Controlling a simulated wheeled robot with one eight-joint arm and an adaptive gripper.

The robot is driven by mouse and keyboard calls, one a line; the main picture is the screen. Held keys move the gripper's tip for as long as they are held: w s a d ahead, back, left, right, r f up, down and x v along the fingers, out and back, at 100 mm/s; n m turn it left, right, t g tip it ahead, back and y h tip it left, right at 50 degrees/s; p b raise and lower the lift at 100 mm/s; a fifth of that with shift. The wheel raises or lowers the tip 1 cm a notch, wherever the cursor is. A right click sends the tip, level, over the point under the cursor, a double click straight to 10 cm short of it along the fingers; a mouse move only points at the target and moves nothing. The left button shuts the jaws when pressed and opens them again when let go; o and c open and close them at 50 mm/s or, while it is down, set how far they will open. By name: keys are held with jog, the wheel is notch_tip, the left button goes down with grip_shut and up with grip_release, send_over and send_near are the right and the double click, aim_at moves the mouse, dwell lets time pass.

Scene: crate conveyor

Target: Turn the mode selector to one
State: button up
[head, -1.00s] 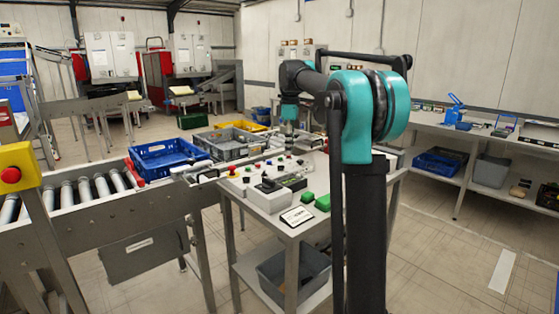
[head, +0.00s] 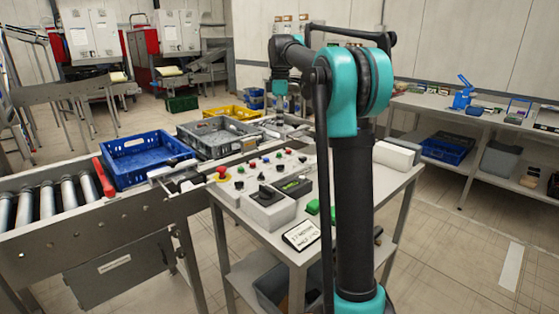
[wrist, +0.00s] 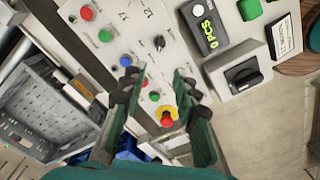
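The sloping control panel (head: 245,172) stands on the table and carries several coloured buttons. A small black rotary knob (wrist: 159,43) sits among them in the wrist view, with marks too small to read. A larger black rotary knob (head: 266,191) is on a grey box (head: 262,213) at the near side; it also shows in the wrist view (wrist: 243,76). I cannot tell which knob is the mode selector. My gripper (wrist: 160,88) is open and empty above the panel, with a red emergency stop (wrist: 167,119) visible between its fingers. Its fingers are not clear in the head view.
A lettered sign (head: 301,235) is at the table's front edge. A blue crate (head: 140,158) and a grey crate (head: 215,138) stand on the conveyor to the left.

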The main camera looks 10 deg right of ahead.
aim_at(280, 167)
notch_tip(280, 167, down, 16)
jog(key=shift+r, duration=0.1)
dwell(0.4)
grip_shut()
